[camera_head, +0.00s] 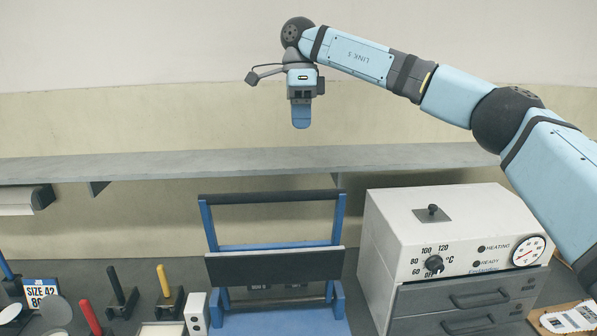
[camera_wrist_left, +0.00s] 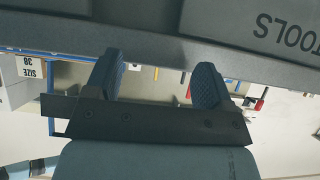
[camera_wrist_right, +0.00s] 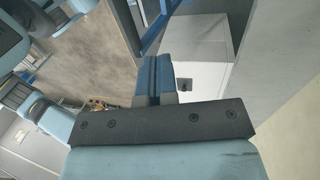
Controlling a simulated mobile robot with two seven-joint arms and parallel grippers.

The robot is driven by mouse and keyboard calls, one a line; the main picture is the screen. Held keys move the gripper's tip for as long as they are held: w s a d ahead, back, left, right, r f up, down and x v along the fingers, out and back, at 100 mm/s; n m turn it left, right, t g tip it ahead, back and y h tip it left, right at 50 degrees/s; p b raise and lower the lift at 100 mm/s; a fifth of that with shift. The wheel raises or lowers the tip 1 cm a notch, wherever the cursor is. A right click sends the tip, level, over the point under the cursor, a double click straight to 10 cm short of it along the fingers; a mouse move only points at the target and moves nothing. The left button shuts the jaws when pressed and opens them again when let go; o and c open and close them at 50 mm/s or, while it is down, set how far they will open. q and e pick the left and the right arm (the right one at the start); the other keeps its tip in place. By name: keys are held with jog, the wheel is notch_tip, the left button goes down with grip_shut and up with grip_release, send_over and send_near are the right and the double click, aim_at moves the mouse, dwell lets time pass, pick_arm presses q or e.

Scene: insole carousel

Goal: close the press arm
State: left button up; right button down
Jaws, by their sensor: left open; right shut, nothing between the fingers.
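The press has a blue base (camera_head: 285,326) and a dark, wide plate (camera_head: 275,266) across its front. Its press arm (camera_head: 268,197) is a blue frame with a dark top bar, standing raised. Part of a blue frame (camera_wrist_right: 158,22) shows at the top of the right wrist view. My right gripper (camera_head: 301,117) is shut and empty, pointing down high above the press, in front of the wall. Its closed fingers (camera_wrist_right: 153,77) show in the right wrist view. My left gripper (camera_wrist_left: 160,62) is open and empty in the left wrist view, and is outside the head view.
A white heater box (camera_head: 437,215) with dials and grey drawers stands right of the press. A grey shelf (camera_head: 260,161) runs along the wall behind. Left of the press are coloured-handled tools (camera_head: 163,282) and a size 42 sign (camera_head: 41,291). A dark edge marked TOOLS (camera_wrist_left: 270,35) lies near my left gripper.

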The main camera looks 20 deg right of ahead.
pick_arm(q)
jog(key=p, duration=0.1)
jog(key=r+p, duration=0.1)
jog(key=s+r+p, duration=0.1)
jog(key=shift+a+r, duration=0.2)
jog(key=shift+a, duration=0.05)
pick_arm(e)
jog(key=s+a+f, duration=0.1)
jog(key=s+f, duration=0.5)
jog(key=f, duration=0.4)
jog(key=shift+a+f, duration=0.3)
pick_arm(q)
jog(key=shift+s+d+f, duration=0.1)
jog(key=shift+s+f, duration=0.05)
jog(key=shift+s, duration=0.05)
pick_arm(e)
jog(key=shift+s+a, duration=0.1)
